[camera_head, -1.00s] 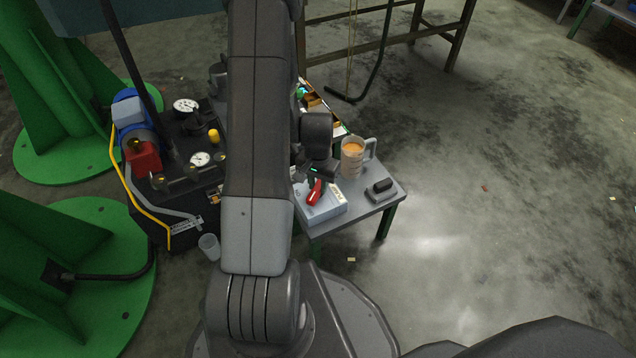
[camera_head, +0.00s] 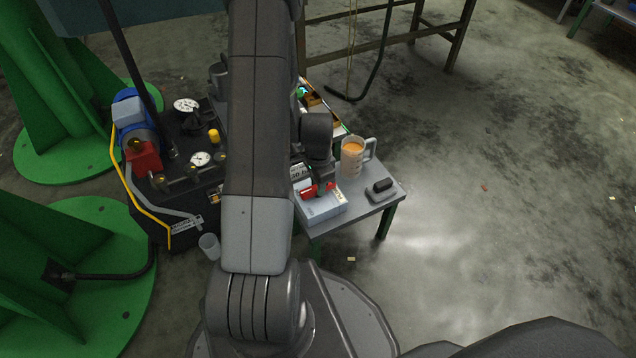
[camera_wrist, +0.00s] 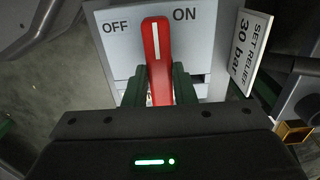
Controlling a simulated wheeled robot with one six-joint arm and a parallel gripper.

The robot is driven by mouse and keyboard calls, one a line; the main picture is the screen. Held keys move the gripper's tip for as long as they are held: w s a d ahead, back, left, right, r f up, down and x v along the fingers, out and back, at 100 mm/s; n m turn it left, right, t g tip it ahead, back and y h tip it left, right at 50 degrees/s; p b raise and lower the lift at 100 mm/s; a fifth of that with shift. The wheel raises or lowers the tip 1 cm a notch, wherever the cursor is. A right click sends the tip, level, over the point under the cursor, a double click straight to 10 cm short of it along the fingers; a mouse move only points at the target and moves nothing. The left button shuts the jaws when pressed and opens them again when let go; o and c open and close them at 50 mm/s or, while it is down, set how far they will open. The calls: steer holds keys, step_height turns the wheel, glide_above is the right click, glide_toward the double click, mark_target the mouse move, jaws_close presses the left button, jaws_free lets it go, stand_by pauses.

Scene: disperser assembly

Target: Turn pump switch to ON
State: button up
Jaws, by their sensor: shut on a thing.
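The pump switch box (camera_head: 322,212) is pale grey and sits on the small table. Its red switch handle (camera_head: 308,193) is partly hidden by my gripper (camera_head: 320,188) in the head view. In the wrist view, the red handle (camera_wrist: 157,50) has a white line that points up between the OFF label (camera_wrist: 115,26) and the ON label (camera_wrist: 184,14). My gripper (camera_wrist: 159,85) is shut on the handle, one dark green finger on each side of it.
A sign reading "SET RELIEF 30 bar" (camera_wrist: 246,52) stands beside the switch panel. A mug with orange liquid (camera_head: 352,158) and a dark object (camera_head: 382,186) are on the table (camera_head: 370,206) to the right. The pump unit with gauges (camera_head: 200,159) is at the left.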

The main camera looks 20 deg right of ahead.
stand_by(0.4)
steer(key=o, duration=1)
steer(key=shift+r, duration=0.1)
step_height(320, 180, up, 14)
steer(key=p, duration=0.5)
steer(key=shift+f, duration=0.2)
steer(key=shift+f, duration=0.1)
step_height(320, 180, down, 14)
steer(key=b, duration=0.5)
steer(key=shift+r, duration=0.2)
